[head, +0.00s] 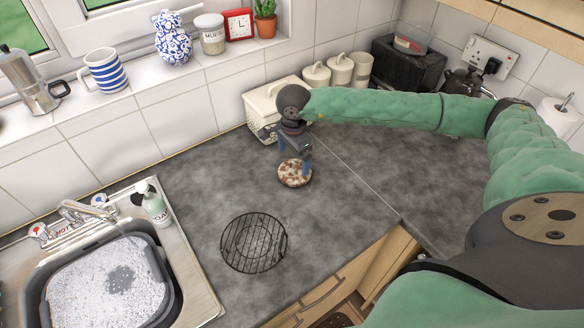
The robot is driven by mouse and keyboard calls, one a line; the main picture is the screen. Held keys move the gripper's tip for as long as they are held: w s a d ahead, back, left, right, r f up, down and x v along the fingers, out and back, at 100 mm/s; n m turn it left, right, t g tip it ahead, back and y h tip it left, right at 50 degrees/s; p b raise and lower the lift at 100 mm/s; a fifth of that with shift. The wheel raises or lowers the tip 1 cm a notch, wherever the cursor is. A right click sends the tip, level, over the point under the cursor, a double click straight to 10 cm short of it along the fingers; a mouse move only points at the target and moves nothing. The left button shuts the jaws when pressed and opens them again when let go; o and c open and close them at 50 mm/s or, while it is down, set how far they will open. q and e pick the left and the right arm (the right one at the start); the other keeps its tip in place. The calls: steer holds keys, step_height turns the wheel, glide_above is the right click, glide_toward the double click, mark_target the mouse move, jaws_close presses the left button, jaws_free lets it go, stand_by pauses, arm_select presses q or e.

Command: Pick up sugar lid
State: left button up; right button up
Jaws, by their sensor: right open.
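Three cream canisters (341,69) stand in a row at the back of the worktop, against the tiled wall. The left and middle ones show knobbed lids, but the labels are too small to read, so I cannot tell which is sugar. My right gripper (295,157) points down over the worktop, left of and nearer than the canisters. It is open, just above a round brown-and-white mottled disc (294,174). I cannot tell whether the fingers touch the disc, or whether the disc is a lid. My left gripper is out of view.
A cream bin (262,106) stands behind the gripper. A round wire rack (253,243) lies nearer the front edge. The sink with a soapy basin (163,255) is at left. A black toaster (409,66) and kettle (466,86) are at back right. The worktop left of the disc is clear.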

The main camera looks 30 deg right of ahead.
mark_target(295, 163)
steer(key=shift+d+f, duration=0.15)
steer(key=shift+f, duration=1.4)
steer(key=shift+d+f, duration=0.15)
steer(key=shift+f, duration=1.35)
steer(key=shift+c, duration=0.4)
steer(key=c, duration=0.6)
steer(key=shift+r, duration=0.1)
